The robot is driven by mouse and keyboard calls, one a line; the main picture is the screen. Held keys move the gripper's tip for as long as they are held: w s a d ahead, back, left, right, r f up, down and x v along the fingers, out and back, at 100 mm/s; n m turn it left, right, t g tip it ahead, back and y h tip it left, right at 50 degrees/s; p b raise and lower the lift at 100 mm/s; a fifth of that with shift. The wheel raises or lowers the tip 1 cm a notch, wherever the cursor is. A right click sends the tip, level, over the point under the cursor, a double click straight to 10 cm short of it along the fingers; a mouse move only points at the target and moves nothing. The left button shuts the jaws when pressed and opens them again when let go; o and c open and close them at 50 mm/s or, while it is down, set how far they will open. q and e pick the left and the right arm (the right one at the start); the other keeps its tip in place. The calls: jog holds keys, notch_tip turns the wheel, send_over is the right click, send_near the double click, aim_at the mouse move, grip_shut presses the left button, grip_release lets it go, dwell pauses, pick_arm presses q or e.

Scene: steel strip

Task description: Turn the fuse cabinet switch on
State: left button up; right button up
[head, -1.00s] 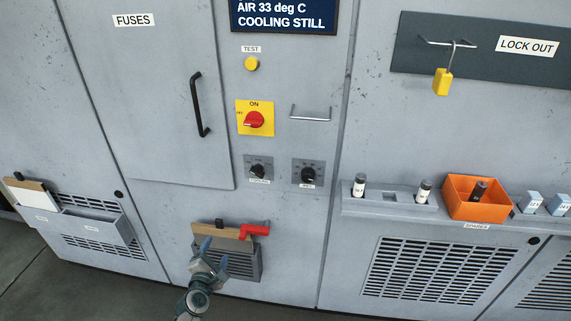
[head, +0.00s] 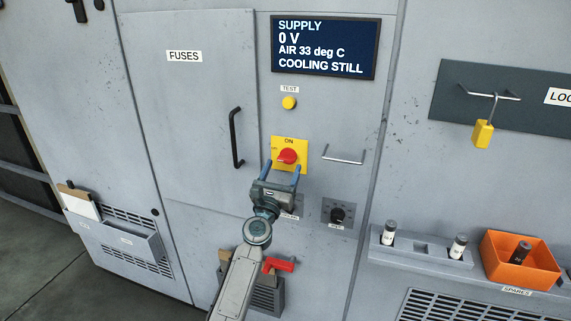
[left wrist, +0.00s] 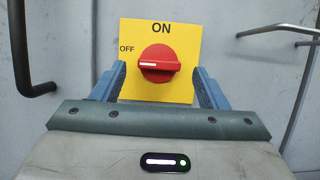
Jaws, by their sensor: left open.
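The switch is a red rotary knob (head: 287,156) on a yellow plate (head: 303,147), right of the fuse cabinet door (head: 190,110). In the left wrist view the knob (left wrist: 160,63) lies horizontal, its white mark pointing left towards OFF; ON is printed above it. My left gripper (head: 282,172) is open in front of the plate. In the left wrist view its blue fingers (left wrist: 209,88) stand on either side of the knob's lower part, apart from it. My right gripper is out of view.
The display (head: 325,47) reads supply 0 V. A yellow test button (head: 289,103) is above.

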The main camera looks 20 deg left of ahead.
aim_at(287, 158)
pick_arm(q)
jog(key=shift+x, duration=1.35)
jog(key=c, duration=1)
